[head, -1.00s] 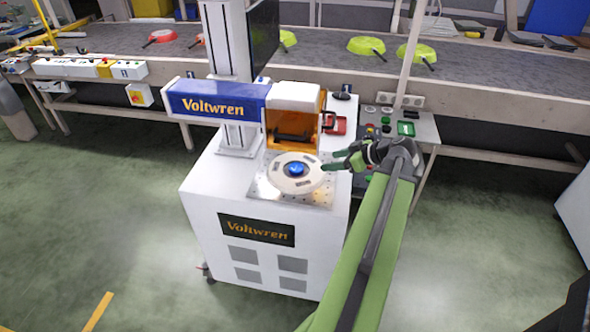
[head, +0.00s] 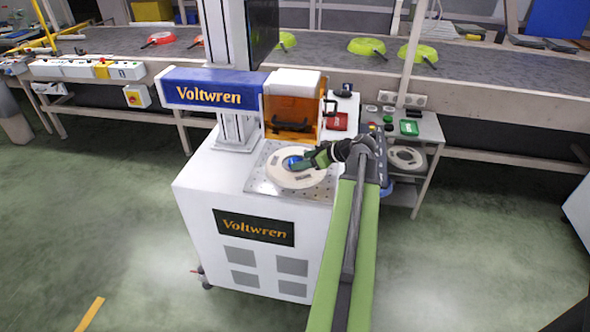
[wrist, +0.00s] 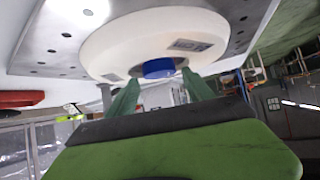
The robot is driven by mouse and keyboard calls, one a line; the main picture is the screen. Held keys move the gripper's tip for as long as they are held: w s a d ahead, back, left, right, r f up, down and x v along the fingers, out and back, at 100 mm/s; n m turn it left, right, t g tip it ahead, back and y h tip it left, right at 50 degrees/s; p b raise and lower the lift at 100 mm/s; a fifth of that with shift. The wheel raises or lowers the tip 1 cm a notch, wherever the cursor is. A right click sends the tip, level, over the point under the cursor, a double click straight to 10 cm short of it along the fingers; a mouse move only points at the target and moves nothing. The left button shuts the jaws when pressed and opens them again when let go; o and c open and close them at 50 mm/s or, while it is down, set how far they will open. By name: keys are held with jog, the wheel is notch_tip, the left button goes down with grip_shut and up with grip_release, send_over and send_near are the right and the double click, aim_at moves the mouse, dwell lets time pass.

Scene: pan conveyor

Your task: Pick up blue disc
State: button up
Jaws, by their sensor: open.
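The blue disc (head: 292,163) sits in the middle of a round cream fixture (head: 290,180) on the white machine. My gripper (head: 305,163) is at its right side and partly covers it in the head view. In the wrist view the blue disc (wrist: 158,69) shows between the two green fingertips of my gripper (wrist: 160,85), at the centre of the cream fixture (wrist: 150,35). The fingers are apart, one on each side of the disc. I cannot tell whether they touch it.
The Voltwren machine's blue housing (head: 213,90) and orange guard (head: 292,118) stand just behind the fixture. A perforated metal plate (head: 258,180) lies under it. A side table (head: 425,127) with buttons is at the right. The conveyor (head: 480,80) with several pans runs behind.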

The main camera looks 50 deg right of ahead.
jog(key=x, duration=0.2)
jog(key=shift+w+f+b, duration=0.25)
jog(key=shift+f+b, duration=0.1)
jog(key=shift+b, duration=0.05)
jog(key=shift+r, duration=0.15)
jog(key=c, duration=1.2)
jog(key=shift+s+r, duration=0.1)
jog(key=s+r+p, duration=0.1)
jog(key=r+p, duration=0.1)
jog(key=shift+s+d+r+p, duration=0.15)
jog(key=shift+s+r+p, duration=0.05)
jog(key=shift+s+p, duration=0.2)
jog(key=p+v, duration=0.1)
jog(key=v, duration=0.3)
jog(key=s+f+p+v, duration=0.1)
jog(key=p+v, duration=0.1)
jog(key=v, duration=0.2)
jog(key=f+p+v, duration=0.1)
jog(key=p+v, duration=0.1)
jog(key=v, duration=0.3)
jog(key=shift+s, duration=0.15)
